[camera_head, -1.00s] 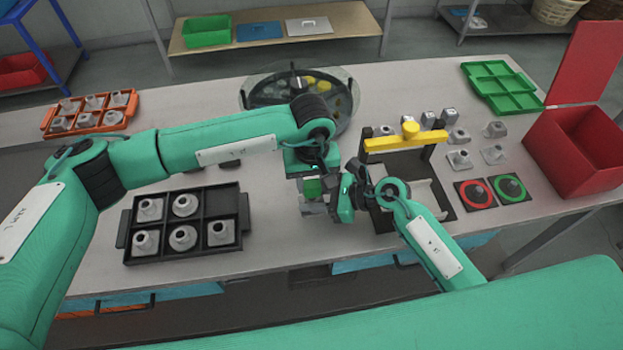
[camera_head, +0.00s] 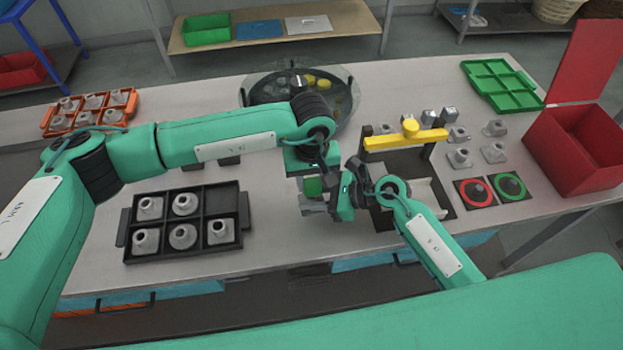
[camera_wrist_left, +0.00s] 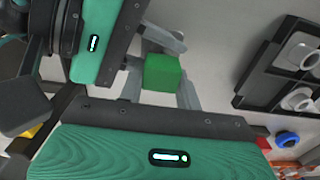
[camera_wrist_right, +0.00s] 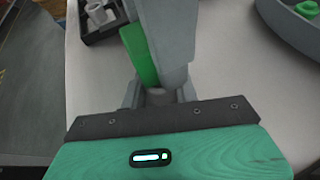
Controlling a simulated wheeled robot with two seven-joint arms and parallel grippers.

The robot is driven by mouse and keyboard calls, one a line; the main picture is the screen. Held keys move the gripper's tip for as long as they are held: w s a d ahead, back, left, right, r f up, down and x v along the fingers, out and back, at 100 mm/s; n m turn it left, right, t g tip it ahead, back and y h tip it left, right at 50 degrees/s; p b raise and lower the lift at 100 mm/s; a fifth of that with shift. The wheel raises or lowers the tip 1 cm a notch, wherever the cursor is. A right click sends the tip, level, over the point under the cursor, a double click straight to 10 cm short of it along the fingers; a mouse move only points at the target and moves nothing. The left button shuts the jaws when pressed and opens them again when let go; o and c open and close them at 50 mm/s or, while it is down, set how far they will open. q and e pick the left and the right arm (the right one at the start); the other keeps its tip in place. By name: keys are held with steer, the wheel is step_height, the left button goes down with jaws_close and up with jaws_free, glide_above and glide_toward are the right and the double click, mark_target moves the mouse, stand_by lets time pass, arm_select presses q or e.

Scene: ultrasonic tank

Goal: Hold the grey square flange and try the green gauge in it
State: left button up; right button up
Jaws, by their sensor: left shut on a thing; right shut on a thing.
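The green gauge (camera_head: 313,187) is a block held in my left gripper (camera_head: 312,182), which points down over the front middle of the table. In the left wrist view the green gauge (camera_wrist_left: 161,73) sits between the fingers. My right gripper (camera_head: 330,200) comes in from the right, shut on the grey square flange (camera_head: 314,207). In the right wrist view the grey flange (camera_wrist_right: 158,97) is mostly hidden between the fingers, with the green gauge (camera_wrist_right: 139,55) just above it. I cannot tell whether the gauge's end is in the flange's hole.
A black tray (camera_head: 246,212) with several grey flanges is at left, an orange tray (camera_head: 45,122) behind it. A yellow-topped frame (camera_head: 405,140), red and green ring pads (camera_head: 493,190), a green tray (camera_head: 500,85) and a red bin (camera_head: 570,150) are right.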

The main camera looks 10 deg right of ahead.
arm_select(q)
steer(key=shift+f, duration=0.4)
stand_by(1.1)
steer(key=shift+r, duration=2.6)
arm_select(e)
steer(key=o, duration=1.2)
steer(key=shift+c, duration=0.2)
steer(key=shift+d, duration=0.1)
